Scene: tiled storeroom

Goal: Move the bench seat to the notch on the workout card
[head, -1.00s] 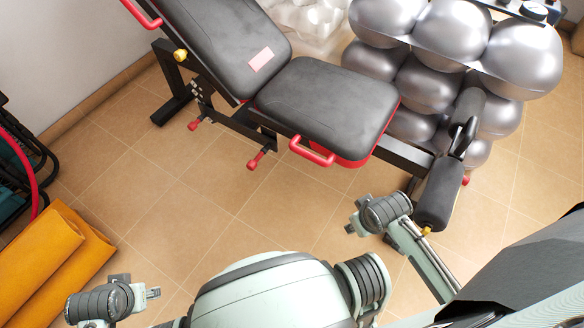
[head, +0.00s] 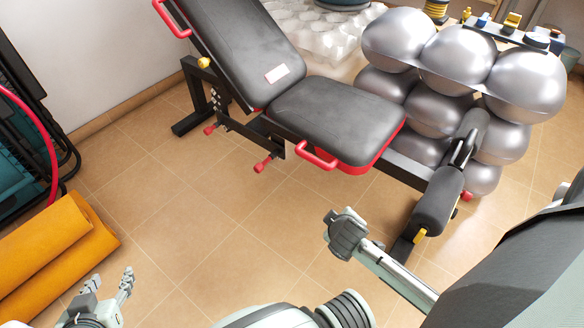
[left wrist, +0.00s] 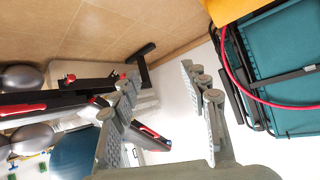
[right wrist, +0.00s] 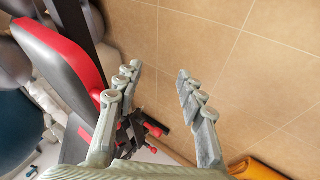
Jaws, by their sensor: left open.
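The bench seat (head: 335,118) is a black pad with a red edge and a red handle (head: 316,156). The tilted backrest (head: 235,50) carries a small pale card (head: 276,73); its print is too small to read. Red knobs (head: 263,164) and a yellow knob (head: 204,63) are on the frame. My left gripper (head: 108,283) is open and empty at the lower left, well apart from the bench; its spread fingers also show in the left wrist view (left wrist: 162,88). My right gripper (head: 330,220) is below the seat in the head view; the right wrist view shows its fingers (right wrist: 158,82) apart and empty, beside the red-edged seat.
Silver balls (head: 455,60) are stacked behind the bench at the right. Orange rolled mats (head: 50,245) lie at the lower left, near teal folded gear (head: 15,140). A black roller pad (head: 438,200) stands at the bench's foot end. Tiled floor (head: 190,200) before the bench is clear.

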